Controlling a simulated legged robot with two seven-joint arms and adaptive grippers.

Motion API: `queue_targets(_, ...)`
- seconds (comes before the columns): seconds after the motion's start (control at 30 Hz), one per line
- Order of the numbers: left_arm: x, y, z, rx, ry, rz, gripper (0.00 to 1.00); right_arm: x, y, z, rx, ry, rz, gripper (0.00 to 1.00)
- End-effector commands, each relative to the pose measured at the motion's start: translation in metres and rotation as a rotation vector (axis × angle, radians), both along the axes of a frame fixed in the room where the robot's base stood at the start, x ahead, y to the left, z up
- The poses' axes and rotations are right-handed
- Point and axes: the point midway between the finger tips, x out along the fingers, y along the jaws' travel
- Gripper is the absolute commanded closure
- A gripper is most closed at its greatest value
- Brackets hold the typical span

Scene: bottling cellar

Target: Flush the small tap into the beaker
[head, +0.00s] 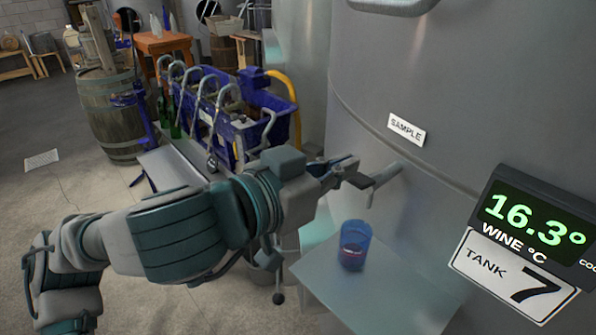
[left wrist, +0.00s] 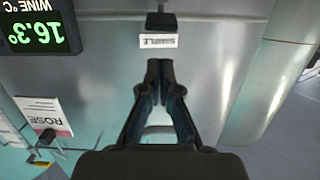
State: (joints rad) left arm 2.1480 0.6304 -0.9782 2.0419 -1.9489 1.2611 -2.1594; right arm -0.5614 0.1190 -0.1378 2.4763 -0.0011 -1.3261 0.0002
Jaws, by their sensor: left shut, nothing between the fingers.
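The small tap (head: 386,177) sticks out of the steel tank below the SAMPLE label (head: 406,130), its thin spout pointing down. A blue see-through beaker (head: 355,245) stands upright on a pale shelf (head: 395,290), below and left of the spout. Something reddish shows low in it; I cannot tell if it is liquid. My left gripper (head: 350,172) is shut and empty just left of the tap in the head view; whether it touches the tap is unclear. In the left wrist view, its closed fingers (left wrist: 160,68) point at the SAMPLE label (left wrist: 159,41). My right gripper is not in view.
A temperature display (head: 535,222) and a TANK 7 sign (head: 513,275) are on the tank's right side. A blue bottle filler (head: 240,115) and a wooden barrel (head: 112,112) stand at the left. Grey floor lies open at far left.

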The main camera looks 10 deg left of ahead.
Motion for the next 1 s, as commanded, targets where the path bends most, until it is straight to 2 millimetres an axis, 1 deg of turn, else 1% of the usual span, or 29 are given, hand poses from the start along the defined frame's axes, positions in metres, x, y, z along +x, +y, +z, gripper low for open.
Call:
queue_targets(0.03, -0.009, 0.008, 0.002, 0.0, -0.002, 0.002, 1.0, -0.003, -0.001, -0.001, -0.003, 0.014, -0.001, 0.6)
queue_targets(0.1, -0.022, 0.017, 0.004, 0.0, -0.002, 0.002, 1.0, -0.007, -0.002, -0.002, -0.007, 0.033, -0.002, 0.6)
queue_targets(0.2, -0.037, 0.028, 0.007, 0.0, -0.001, 0.001, 1.0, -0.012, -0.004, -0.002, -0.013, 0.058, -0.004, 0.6)
queue_targets(0.4, -0.053, 0.04, 0.01, 0.001, 0.002, 0.001, 1.0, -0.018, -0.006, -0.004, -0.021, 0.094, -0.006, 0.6)
queue_targets(0.57, -0.057, 0.042, 0.01, 0.002, 0.003, -0.001, 1.0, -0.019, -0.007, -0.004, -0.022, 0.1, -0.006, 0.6)
queue_targets(0.9, -0.057, 0.043, 0.01, 0.001, 0.002, 0.0, 1.0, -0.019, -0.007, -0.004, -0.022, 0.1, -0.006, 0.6)
queue_targets(0.97, -0.057, 0.042, 0.009, -0.002, 0.009, -0.006, 1.0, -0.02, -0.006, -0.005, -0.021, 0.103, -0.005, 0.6)
queue_targets(1.0, -0.056, 0.038, 0.005, -0.012, 0.026, -0.021, 1.0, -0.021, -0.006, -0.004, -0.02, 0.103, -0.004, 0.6)
